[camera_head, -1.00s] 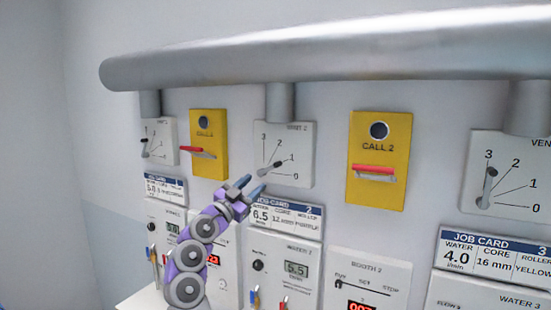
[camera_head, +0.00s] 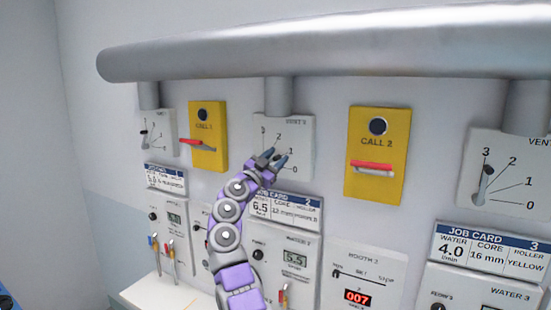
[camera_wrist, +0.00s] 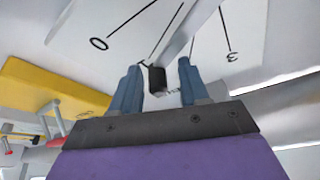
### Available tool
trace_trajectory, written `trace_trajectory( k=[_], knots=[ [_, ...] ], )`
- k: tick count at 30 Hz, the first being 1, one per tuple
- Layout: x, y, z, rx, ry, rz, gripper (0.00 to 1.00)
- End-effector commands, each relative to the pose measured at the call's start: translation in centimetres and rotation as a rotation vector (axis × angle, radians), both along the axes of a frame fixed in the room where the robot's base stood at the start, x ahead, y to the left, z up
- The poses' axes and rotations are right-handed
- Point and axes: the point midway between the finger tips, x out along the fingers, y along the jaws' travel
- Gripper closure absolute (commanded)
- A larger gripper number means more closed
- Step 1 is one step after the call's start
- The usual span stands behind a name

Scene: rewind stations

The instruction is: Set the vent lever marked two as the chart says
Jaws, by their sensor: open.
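The Vent 2 panel (camera_head: 299,122) is a white wall plate with a scale from 0 to 3. My gripper (camera_head: 274,157) is in front of it and covers most of its lever. In the wrist view, the lever's black knob (camera_wrist: 157,78) lies between the open fingertips (camera_wrist: 158,75), nearer the left one, with no clear grip on it. A grey lever arm (camera_wrist: 190,35) runs from the knob to the upper right. The 0 and 3 marks show on either side. The lever's exact setting cannot be told. No vent chart can be made out.
A thick grey pipe (camera_head: 320,60) runs above the panels. Yellow call boxes with red handles, Call 1 (camera_head: 207,120) and Call 2 (camera_head: 377,190), flank the vent panel. Job card 2 (camera_head: 300,212) and the Water 2 panel (camera_head: 262,238) are below. Vent 3 (camera_head: 515,150) is at the right.

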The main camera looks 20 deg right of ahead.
Motion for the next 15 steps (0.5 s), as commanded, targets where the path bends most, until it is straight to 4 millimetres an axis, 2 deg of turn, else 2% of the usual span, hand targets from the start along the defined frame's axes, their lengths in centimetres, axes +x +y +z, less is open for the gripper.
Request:
trace_trajectory(
  k=[10,15],
  knots=[
    [0.06,-0.19,0.00,0.001,0.000,-0.001,0.56],
    [0.05,-0.18,0.00,0.001,0.000,-0.001,0.72]
  ],
)
